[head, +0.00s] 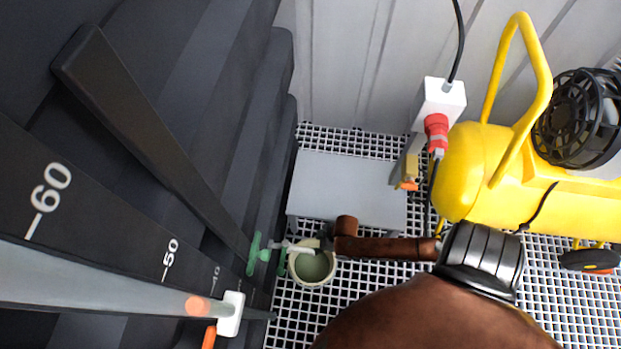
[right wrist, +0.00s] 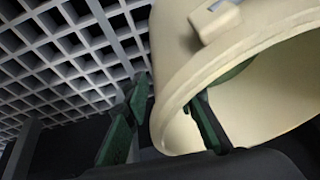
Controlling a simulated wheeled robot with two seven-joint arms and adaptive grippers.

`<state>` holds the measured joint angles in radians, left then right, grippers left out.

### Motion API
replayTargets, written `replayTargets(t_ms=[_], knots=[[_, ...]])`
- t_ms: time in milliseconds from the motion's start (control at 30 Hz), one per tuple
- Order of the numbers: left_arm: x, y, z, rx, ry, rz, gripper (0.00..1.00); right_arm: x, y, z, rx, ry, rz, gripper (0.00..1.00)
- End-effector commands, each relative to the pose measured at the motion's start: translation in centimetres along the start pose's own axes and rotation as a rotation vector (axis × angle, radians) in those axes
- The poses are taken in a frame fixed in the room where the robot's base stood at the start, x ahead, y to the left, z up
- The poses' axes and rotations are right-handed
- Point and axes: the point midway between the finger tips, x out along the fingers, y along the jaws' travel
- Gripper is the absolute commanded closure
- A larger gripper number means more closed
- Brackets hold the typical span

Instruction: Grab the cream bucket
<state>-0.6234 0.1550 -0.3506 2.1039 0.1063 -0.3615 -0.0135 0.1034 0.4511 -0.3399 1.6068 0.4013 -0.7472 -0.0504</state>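The cream bucket (head: 312,269) stands on the white grating in the head view, its round mouth facing up and a dull green inside showing. My right gripper (head: 323,238) is at the bucket's far rim, small and partly hidden by my brown wrist. In the right wrist view the cream bucket (right wrist: 178,60) fills the right side. There my right gripper (right wrist: 172,108) is open astride the bucket's wall, one dark green finger outside it and the other inside the mouth. A narrow gap shows between the outer finger and the wall. My left gripper is not in view.
Dark vessels with a marked scale (head: 110,225) fill the left. A yellow compressor (head: 480,175) and a white socket box (head: 440,100) stand right.

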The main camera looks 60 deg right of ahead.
Motion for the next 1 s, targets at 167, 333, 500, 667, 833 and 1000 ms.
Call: replayTargets(t_ms=[167, 333, 500, 667, 833, 1000], knots=[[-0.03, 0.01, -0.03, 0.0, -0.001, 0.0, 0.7, -0.06, 0.01, -0.05, 0.0, 0.001, 0.0, 0.81], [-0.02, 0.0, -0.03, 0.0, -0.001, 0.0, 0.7, -0.06, 0.01, -0.03, 0.0, 0.0, 0.0, 0.93], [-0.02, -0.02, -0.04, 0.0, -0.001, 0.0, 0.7, -0.06, 0.02, -0.01, 0.0, 0.0, 0.0, 1.0], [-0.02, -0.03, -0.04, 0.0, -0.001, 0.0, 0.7, -0.06, 0.03, -0.01, 0.0, 0.0, 0.001, 1.0], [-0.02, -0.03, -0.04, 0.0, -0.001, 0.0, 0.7, -0.06, 0.05, 0.0, 0.0, 0.0, 0.001, 1.0], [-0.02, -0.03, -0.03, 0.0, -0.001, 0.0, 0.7, -0.07, 0.07, 0.01, 0.0, 0.0, 0.001, 1.0]])
